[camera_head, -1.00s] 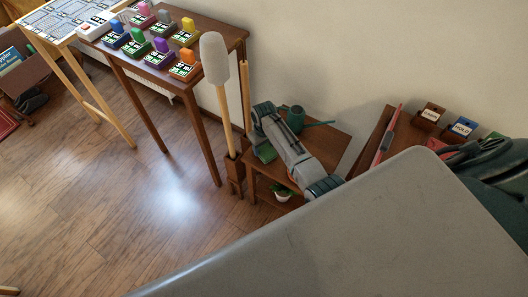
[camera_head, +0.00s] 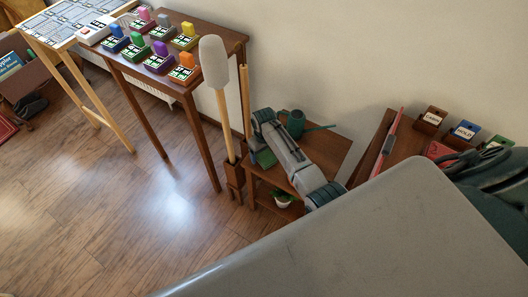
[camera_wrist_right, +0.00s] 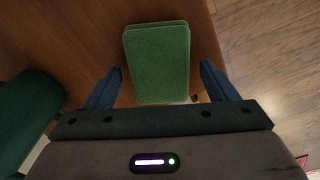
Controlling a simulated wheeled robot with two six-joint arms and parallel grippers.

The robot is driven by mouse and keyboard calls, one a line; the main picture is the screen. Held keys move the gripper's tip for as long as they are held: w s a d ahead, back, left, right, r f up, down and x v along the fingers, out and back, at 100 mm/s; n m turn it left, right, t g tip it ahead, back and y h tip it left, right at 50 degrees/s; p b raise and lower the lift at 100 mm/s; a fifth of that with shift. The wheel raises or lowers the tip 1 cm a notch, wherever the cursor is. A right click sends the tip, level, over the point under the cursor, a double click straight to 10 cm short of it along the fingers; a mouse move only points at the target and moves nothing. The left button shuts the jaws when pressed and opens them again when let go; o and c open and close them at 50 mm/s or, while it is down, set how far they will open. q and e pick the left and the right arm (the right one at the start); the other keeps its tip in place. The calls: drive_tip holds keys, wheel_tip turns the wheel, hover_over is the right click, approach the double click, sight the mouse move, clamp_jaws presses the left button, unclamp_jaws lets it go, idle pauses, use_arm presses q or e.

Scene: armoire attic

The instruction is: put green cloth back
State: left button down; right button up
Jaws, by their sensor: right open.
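The green cloth (camera_wrist_right: 157,60) lies folded flat as a rectangle on a brown wooden surface in the right wrist view. In the head view the green cloth (camera_head: 265,158) shows as a small green patch on the small wooden table (camera_head: 331,153), partly hidden by my right arm. My right gripper (camera_wrist_right: 161,72) is open, with one finger on each side of the near part of the cloth and gaps between. I cannot tell the height of the fingertips over it. My left gripper is in neither view.
A dark green watering can (camera_head: 293,123) stands on the small table beside my right arm. A potted plant (camera_head: 283,199) is on its lower shelf. A tall white-headed pole (camera_head: 214,65) stands left of it. The floor (camera_head: 120,210) at left is clear.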

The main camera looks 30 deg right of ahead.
sight(264, 154)
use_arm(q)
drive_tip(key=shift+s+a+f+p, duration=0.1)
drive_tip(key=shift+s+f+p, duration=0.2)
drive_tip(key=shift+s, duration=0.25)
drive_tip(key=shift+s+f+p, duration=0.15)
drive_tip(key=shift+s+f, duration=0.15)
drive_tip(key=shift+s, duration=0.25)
use_arm(e)
wheel_tip(264, 154, up, 12)
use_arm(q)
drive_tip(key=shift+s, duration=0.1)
